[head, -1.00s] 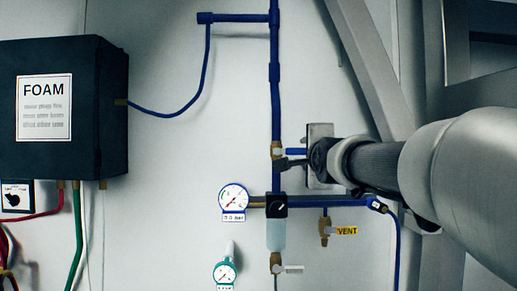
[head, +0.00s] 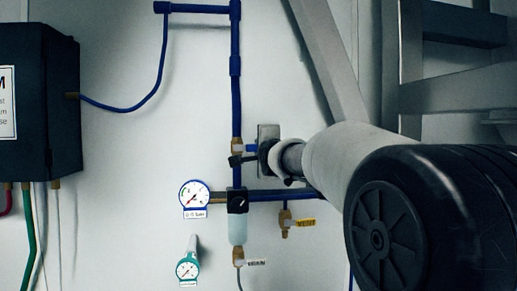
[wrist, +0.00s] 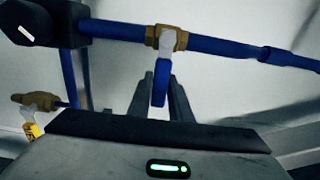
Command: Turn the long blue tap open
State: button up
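The long blue tap has a flat blue handle (wrist: 161,82) on a brass valve (wrist: 165,38) in the blue pipe. The handle stands square to the pipe; in the head view the handle (head: 254,147) points right from the upright pipe. My gripper (wrist: 162,92) is at the handle, with a dark finger on each side of it in the wrist view. In the head view a dark finger of my gripper (head: 242,160) shows just below the handle. I cannot tell whether the fingers touch the handle.
Below are a black regulator (head: 237,201), a gauge (head: 195,196) and a horizontal pipe. A smaller tap with a yellow tag (head: 305,223) hangs at the lower right. Metal beams (head: 330,60) stand to the right. A dark box (head: 42,110) is at the left.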

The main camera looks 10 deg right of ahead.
grip_shut()
jog(key=shift+r, duration=0.1)
jog(key=n, duration=0.1)
jog(key=r+n, duration=0.1)
jog(key=n, duration=0.1)
jog(key=r+n+p, duration=0.1)
jog(key=shift+a+r, duration=0.15)
jog(key=shift+a, duration=0.1)
jog(key=shift+a+r+n, duration=0.2)
jog(key=shift+r+n, duration=0.1)
jog(key=shift+n, duration=0.55)
jog(key=shift+a+r+n, duration=0.25)
jog(key=shift+r+n, duration=0.1)
jog(key=shift+n, duration=0.45)
jog(key=shift+a+r+n, duration=0.2)
jog(key=shift+r+n, duration=0.1)
jog(key=shift+n, duration=0.55)
jog(key=o, duration=0.6)
grip_release()
jog(key=shift+c, duration=0.2)
jog(key=shift+s, duration=0.1)
